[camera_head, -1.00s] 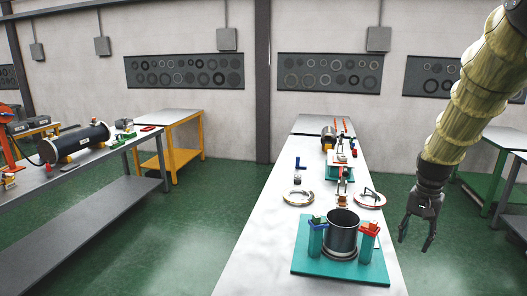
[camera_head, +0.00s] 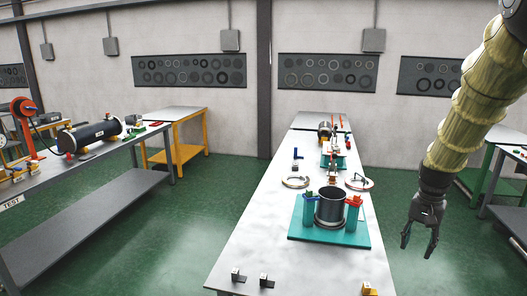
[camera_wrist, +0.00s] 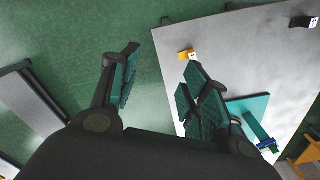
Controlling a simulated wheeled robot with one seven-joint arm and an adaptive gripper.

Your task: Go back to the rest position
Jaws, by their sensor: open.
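My gripper (camera_head: 421,236) hangs pointing down to the right of the long metal table, over the green floor. Its fingers are spread and nothing is between them. In the wrist view my open gripper (camera_wrist: 155,88) shows from behind, with the floor and the table edge beyond its fingers. My arm is in its yellow sleeve at the right of the head view. A dark flanged cylinder (camera_head: 330,207) stands upright on a teal base plate (camera_head: 300,232) on the table, apart from my gripper.
The metal table (camera_head: 255,215) runs away from me, with two flange rings (camera_head: 296,182) and small blocks (camera_head: 266,281) on it. A left bench (camera_head: 100,160) carries a lying dark cylinder (camera_head: 90,134). Another table stands at the right. The floor between is clear.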

